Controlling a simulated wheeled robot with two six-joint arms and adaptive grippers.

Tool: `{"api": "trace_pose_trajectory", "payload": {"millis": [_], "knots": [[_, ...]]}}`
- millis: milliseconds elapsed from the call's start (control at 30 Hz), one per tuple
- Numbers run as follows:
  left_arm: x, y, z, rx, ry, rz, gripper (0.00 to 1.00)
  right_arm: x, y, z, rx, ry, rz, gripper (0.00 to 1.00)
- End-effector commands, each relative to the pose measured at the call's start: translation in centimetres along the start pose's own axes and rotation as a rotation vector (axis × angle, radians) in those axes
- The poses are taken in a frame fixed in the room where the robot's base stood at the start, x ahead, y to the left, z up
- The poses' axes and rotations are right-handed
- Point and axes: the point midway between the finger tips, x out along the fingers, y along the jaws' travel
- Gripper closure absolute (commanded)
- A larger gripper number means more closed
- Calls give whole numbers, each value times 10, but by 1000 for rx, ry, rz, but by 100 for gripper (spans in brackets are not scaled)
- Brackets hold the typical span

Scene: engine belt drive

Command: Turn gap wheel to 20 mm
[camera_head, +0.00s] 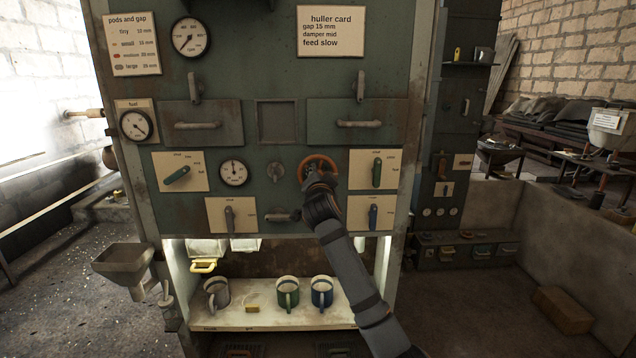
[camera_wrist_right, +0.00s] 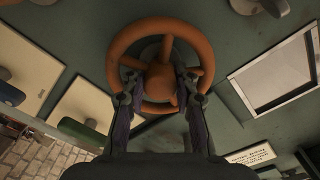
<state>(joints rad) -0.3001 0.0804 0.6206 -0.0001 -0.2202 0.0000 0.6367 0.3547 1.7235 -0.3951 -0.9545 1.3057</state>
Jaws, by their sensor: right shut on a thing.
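The gap wheel is an orange-brown spoked handwheel (camera_head: 319,159) on the green machine front; it fills the upper middle of the right wrist view (camera_wrist_right: 124,45). My right gripper (camera_head: 318,180) is at the wheel's lower part, its arm coming up from the lower right. In the wrist view its two fingers (camera_wrist_right: 160,97) stand either side of the hub, shut on the wheel. A round white dial (camera_head: 233,172) sits left of the wheel; its needle points roughly up, but its numbers are too small to read. My left gripper is out of view.
A huller card (camera_head: 331,30) above reads gap 15 mm. Mugs (camera_head: 288,292) stand on the lit shelf below.

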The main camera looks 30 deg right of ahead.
Motion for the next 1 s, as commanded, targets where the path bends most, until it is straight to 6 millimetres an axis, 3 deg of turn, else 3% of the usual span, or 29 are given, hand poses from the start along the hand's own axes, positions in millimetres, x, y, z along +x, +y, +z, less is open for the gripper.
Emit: {"api": "trace_pose_trajectory", "payload": {"millis": [467, 500, 567, 867, 1000], "knots": [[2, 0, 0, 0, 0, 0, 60, 0, 1, 1, 16, -3, 3, 100], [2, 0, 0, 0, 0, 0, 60, 0, 1, 1, 16, -3, 3, 68], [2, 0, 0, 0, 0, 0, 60, 0, 1, 1, 15, -3, 2, 61], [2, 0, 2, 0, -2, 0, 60, -1, 0, 1, 15, -1, 1, 61], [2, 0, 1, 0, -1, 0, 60, -18, 0, 1, 14, -1, -1, 61]]}}
